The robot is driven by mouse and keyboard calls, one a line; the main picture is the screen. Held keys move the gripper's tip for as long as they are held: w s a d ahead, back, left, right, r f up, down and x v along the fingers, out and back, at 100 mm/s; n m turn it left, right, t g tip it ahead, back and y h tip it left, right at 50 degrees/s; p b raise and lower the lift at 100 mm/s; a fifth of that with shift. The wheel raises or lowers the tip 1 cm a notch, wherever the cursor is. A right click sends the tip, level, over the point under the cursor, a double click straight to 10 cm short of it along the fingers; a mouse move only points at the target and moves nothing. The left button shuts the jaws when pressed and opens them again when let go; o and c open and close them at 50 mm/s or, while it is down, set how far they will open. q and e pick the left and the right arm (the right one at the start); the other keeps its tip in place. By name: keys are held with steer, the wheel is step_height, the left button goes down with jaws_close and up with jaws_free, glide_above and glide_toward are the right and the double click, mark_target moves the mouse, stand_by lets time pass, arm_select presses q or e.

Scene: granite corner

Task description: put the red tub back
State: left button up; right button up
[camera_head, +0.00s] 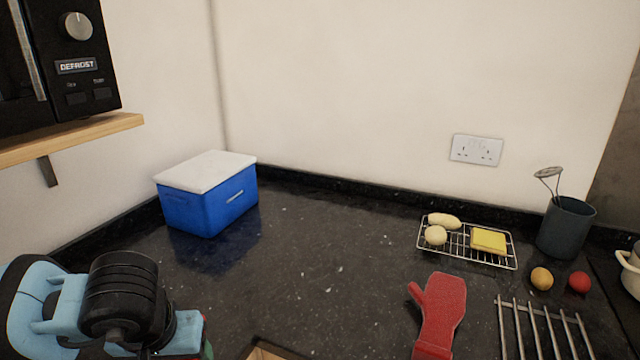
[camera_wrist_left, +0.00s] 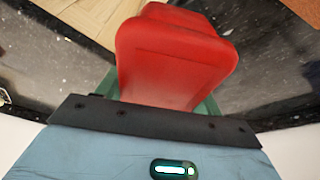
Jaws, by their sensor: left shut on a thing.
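The parts of the fingers behind the tub are hidden. My right gripper is in neither view.
A blue cool box (camera_head: 212,208) with a white lid stands at the back left. A wooden edge (camera_head: 268,352) shows at the bottom. A red oven mitt (camera_head: 440,315), a wire rack (camera_head: 462,252) and a metal trivet (camera_head: 540,325) lie right. The middle granite is clear.

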arm_select(q)
steer(key=shift+w+d+r+m, duration=0.2)
steer(key=shift+w+r+m, duration=0.25)
steer(key=shift+w+m, duration=0.35)
steer(key=shift+s, duration=0.1)
stand_by(0.3)
